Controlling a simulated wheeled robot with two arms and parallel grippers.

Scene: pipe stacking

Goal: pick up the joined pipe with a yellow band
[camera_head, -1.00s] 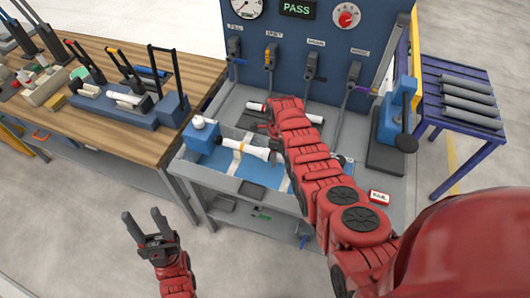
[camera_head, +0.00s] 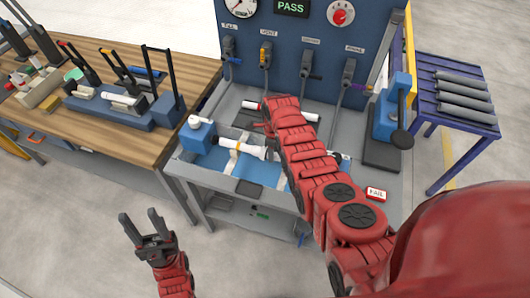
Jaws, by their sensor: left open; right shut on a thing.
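A white pipe with dark ends (camera_head: 303,116) lies behind my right forearm, above the back of the test bench. Its middle is hidden by the arm. My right gripper (camera_head: 264,126) is at this pipe, shut on it as far as I can see; the fingers are mostly hidden. A second white pipe (camera_head: 242,149) lies over the blue basin, running right from a blue fixture. I cannot make out a yellow band on either pipe. My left gripper (camera_head: 143,228) is open and empty, above the floor at the lower left.
The blue panel (camera_head: 292,60) with hanging valves and a lit PASS display stands behind the bench. A blue press (camera_head: 389,122) and a red FAIL sign (camera_head: 376,194) are at the right. A wooden table (camera_head: 120,135) with fixtures is at the left; a purple rack (camera_head: 456,109) holds grey pipes.

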